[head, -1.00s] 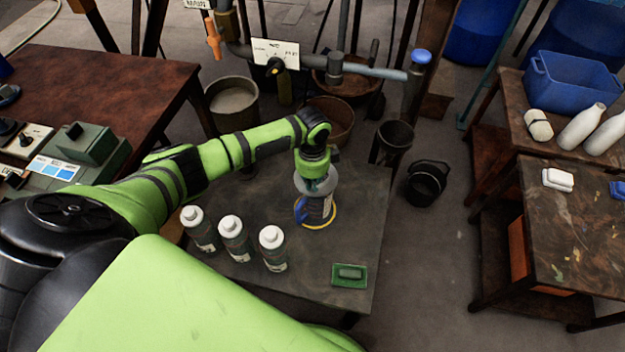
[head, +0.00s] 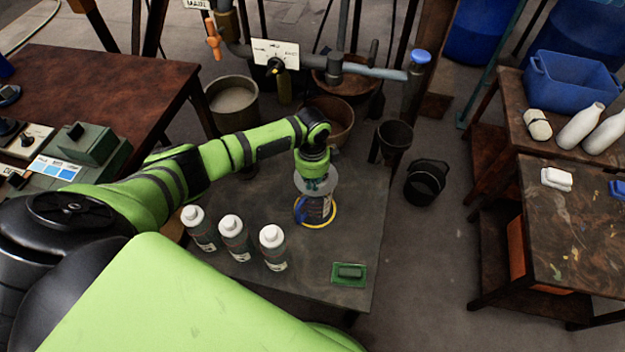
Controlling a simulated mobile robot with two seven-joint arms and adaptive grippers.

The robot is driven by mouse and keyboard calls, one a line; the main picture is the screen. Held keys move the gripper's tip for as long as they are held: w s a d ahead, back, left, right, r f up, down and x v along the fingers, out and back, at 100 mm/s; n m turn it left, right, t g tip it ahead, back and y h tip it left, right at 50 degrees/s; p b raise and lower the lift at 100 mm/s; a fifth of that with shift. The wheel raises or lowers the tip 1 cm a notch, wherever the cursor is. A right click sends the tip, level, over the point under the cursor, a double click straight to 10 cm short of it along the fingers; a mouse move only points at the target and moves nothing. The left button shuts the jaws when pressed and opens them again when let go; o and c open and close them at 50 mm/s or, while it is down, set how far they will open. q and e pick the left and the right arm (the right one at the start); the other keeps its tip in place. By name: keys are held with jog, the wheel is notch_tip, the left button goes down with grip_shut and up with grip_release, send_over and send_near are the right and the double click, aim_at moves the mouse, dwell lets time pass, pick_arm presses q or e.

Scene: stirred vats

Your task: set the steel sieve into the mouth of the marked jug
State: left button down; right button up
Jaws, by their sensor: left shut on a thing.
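The jug (head: 318,210) stands upright on the dark table, with a dark body, a blue handle at its left and a yellow ring (head: 334,218) around its foot. My left gripper (head: 316,184) points down over the jug and is shut on the steel sieve (head: 331,188), a pale grey round piece. The sieve is in line with the jug's mouth. The gripper and sieve hide the mouth, so I cannot tell whether the sieve rests in it or hangs just above. My right gripper is not in view.
Several things share the table (head: 310,275): white-capped bottles (head: 234,240) stand left of the jug, and a green block on a green tray (head: 349,274) lies at the front right. A pipe (head: 370,70) with a valve runs behind. Black buckets (head: 426,182) stand on the floor at right.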

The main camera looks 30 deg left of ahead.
pick_arm(q)
jog(key=shift+p, duration=0.3)
jog(key=shift+f+b, duration=0.75)
jog(key=shift+f, duration=0.55)
dwell(1.1)
jog(key=c, duration=1.3)
grip_release()
jog(key=shift+r, duration=0.2)
notch_tip(320, 180, up, 12)
jog(key=shift+f, duration=0.15)
